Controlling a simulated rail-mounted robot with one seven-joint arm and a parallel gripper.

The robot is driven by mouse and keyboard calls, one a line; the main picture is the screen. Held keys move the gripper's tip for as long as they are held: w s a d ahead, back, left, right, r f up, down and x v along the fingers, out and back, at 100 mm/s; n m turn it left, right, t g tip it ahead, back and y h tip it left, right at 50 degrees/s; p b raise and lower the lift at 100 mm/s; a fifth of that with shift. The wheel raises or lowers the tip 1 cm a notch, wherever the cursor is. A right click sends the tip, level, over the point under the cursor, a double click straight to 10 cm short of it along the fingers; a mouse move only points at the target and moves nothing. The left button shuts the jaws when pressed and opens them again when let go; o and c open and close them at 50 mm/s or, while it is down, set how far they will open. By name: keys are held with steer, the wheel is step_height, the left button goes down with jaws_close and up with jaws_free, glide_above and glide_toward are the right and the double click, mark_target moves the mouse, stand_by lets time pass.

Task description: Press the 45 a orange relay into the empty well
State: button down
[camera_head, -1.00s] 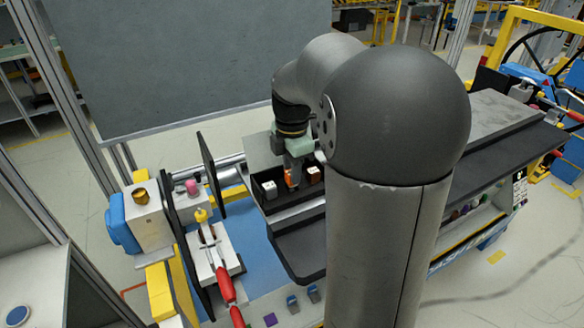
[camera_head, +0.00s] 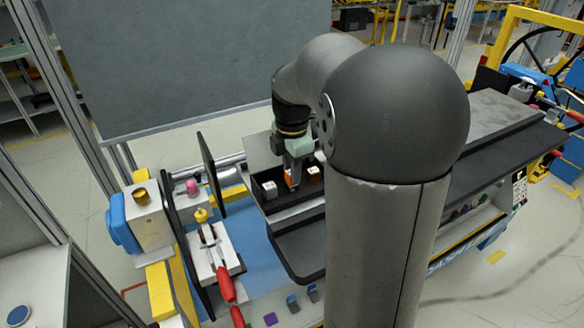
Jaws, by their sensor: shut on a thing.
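My gripper (camera_head: 290,172) points down into a black tray-like box (camera_head: 285,204) on the dashboard module. It is shut on a small orange relay (camera_head: 289,182), which shows only in part below and beside the fingers. A white-topped relay (camera_head: 270,189) stands to its left in the box. Another relay, white on top with a reddish-brown side (camera_head: 313,175), stands to its right. The orange relay is between these two. The floor of the well beneath it is hidden, so I cannot tell how deep it sits. The markings are too small to read.
My large grey arm covers the middle and right of the module. A dark upright panel (camera_head: 211,172) stands left of the box. A white clamp with red handles (camera_head: 215,262) sits at front left. A big grey board (camera_head: 195,60) rises behind.

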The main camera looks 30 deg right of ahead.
steer(key=shift+f+b, duration=0.45)
steer(key=shift+f, duration=0.2)
steer(key=c, duration=1.1)
jaws_free()
steer(key=shift+r, duration=0.15)
step_height(320, 180, up, 17)
